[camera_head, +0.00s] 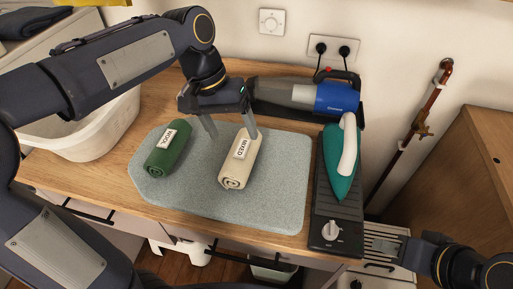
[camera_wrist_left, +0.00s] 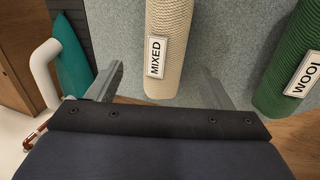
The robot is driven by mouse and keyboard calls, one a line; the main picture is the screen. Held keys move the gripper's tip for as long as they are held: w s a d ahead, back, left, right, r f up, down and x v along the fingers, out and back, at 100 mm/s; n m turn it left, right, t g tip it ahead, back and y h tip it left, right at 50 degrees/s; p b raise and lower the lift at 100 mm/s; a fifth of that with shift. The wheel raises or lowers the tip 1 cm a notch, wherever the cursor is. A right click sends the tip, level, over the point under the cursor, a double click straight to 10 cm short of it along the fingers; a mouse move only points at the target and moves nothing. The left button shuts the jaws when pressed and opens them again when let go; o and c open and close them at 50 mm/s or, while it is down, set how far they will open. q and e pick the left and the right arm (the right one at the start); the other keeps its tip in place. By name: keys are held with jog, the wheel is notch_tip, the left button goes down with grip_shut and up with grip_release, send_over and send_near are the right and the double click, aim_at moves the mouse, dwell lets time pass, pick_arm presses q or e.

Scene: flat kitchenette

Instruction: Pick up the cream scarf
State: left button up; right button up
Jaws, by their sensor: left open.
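The cream scarf (camera_head: 236,172) is a rolled knit with a white tag reading MIXED. It lies on the grey mat (camera_head: 278,200). In the left wrist view the cream scarf (camera_wrist_left: 168,75) runs between the fingers of my left gripper (camera_wrist_left: 162,72). In the head view my left gripper (camera_head: 232,136) is open and points down at the scarf's far end, one finger to each side. I cannot tell whether the fingers touch it. My right gripper (camera_head: 388,246) is at the lower right, away from the scarf; its jaw opening is unclear.
A green rolled scarf (camera_head: 168,147) tagged WOOL lies left of the cream one. A handheld vacuum (camera_head: 310,97) lies behind. A teal iron (camera_head: 340,165) stands on a dark board (camera_head: 325,205) to the right. A white basket (camera_head: 95,135) is at the left. The mat's front right is clear.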

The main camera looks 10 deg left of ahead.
aim_at(240, 147)
pick_arm(q)
jog(key=x, duration=0.7)
jog(key=shift+w+a+f, duration=0.1)
jog(key=shift+f, duration=0.25)
jog(key=c, duration=0.8)
jog(key=shift+r, duration=0.1)
jog(key=shift+r, duration=0.5)
notch_tip(240, 147, up, 3)
jog(key=shift+f, duration=0.2)
jog(key=s+r, duration=0.2)
jog(key=s+a+r, duration=0.1)
jog(key=s+r, duration=0.1)
jog(key=r, duration=0.1)
jog(key=shift+s+a+r, duration=0.15)
jog(key=shift+s+a, duration=0.05)
jog(key=shift+s, duration=0.15)
jog(key=s+a+r, duration=0.1)
jog(key=s, duration=0.2)
jog(key=s+r, duration=0.1)
jog(key=s, duration=0.2)
jog(key=s+a+r, duration=0.1)
jog(key=s+r, duration=0.1)
jog(key=shift+s+a, duration=0.3)
jog(key=shift+s, duration=0.1)
